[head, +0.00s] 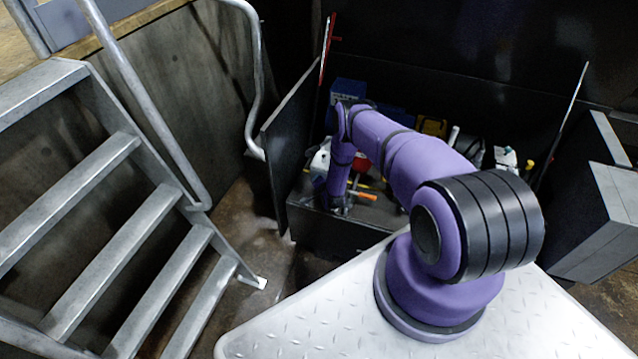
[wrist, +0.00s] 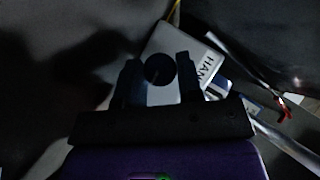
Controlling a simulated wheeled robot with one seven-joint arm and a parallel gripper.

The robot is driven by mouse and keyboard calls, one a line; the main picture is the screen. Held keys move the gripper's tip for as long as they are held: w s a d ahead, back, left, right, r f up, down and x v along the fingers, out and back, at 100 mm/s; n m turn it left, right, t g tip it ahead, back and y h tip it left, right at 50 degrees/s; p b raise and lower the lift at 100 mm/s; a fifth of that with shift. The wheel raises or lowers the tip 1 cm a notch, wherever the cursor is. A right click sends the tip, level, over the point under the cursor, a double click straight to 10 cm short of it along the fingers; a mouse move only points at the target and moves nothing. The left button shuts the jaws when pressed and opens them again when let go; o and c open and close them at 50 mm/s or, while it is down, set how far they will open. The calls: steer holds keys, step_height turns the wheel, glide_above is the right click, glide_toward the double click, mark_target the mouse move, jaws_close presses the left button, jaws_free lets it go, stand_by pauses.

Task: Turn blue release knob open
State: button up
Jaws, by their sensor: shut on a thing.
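A dark round knob (wrist: 159,69) sits on a pale grey plate (wrist: 160,95) in the wrist view. The light is too dim to show clearly whether it is blue. My gripper (wrist: 158,72) has one finger on each side of the knob and is shut on it. In the head view my gripper (head: 337,207) points down at the front left of the dark open bin, and the knob is hidden there. The knob's turn angle cannot be read.
The dark bin (head: 340,229) holds tools and boxes, among them a blue box (head: 347,92) and an orange-handled tool (head: 362,196). A dark upright panel (head: 290,145) stands close to the left of my arm. Metal stairs (head: 110,220) fill the left.

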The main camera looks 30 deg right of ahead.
stand_by(0.4)
steer(key=o, duration=0.9)
steer(key=n+g+h, duration=0.1)
steer(key=n+g, duration=0.1)
steer(key=g, duration=0.1)
steer(key=shift+a+g, duration=0.15)
steer(key=shift+g, duration=0.15)
steer(key=shift+w+a+r+n+g+h, duration=0.1)
steer(key=shift+w+n+g+h, duration=0.05)
steer(key=shift+n+g+h, duration=0.55)
steer(key=shift+w+a+r+n+g+h, duration=0.15)
steer(key=shift+n+g+h, duration=0.35)
steer(key=shift+g, duration=0.3)
steer(key=shift+d+f, duration=0.1)
